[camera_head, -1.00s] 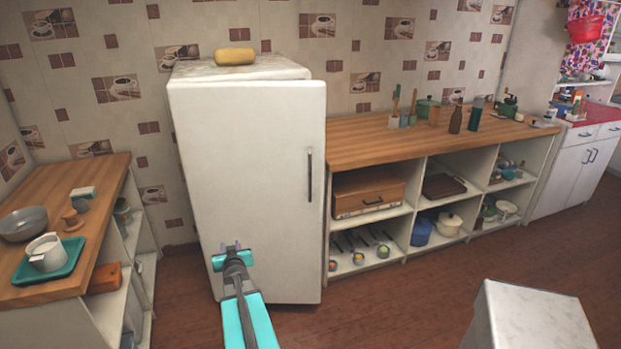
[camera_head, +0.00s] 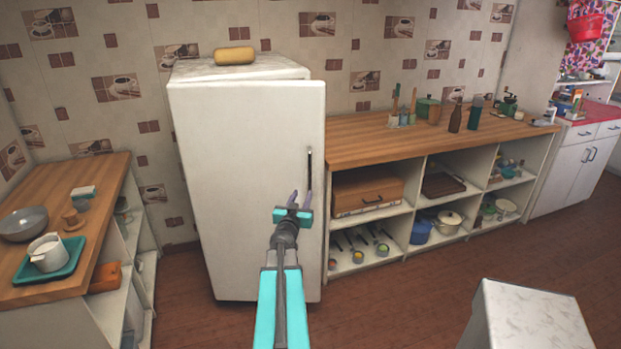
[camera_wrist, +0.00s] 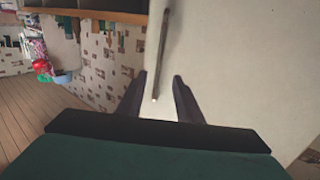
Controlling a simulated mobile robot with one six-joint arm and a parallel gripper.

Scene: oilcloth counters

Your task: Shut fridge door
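The white fridge door (camera_head: 235,180) faces me, with a dark vertical handle (camera_head: 309,172) near its right edge. The door's right edge stands out past the fridge body, so it looks slightly ajar. My gripper (camera_head: 300,195) is raised in front of the lower end of the handle. In the wrist view the gripper (camera_wrist: 160,82) has its two fingers apart. The handle (camera_wrist: 162,50) runs down so that its end shows between them, against the pale door (camera_wrist: 225,60). I cannot tell whether the fingers touch the door or handle.
A wooden counter with shelves (camera_head: 360,150) stands close to the fridge's right side. Another wooden counter (camera_head: 105,200) is at the left. A yellow object (camera_head: 235,55) lies on the fridge top. A white marbled surface (camera_head: 530,310) is at the lower right. Brown floor (camera_head: 410,300) lies clear between.

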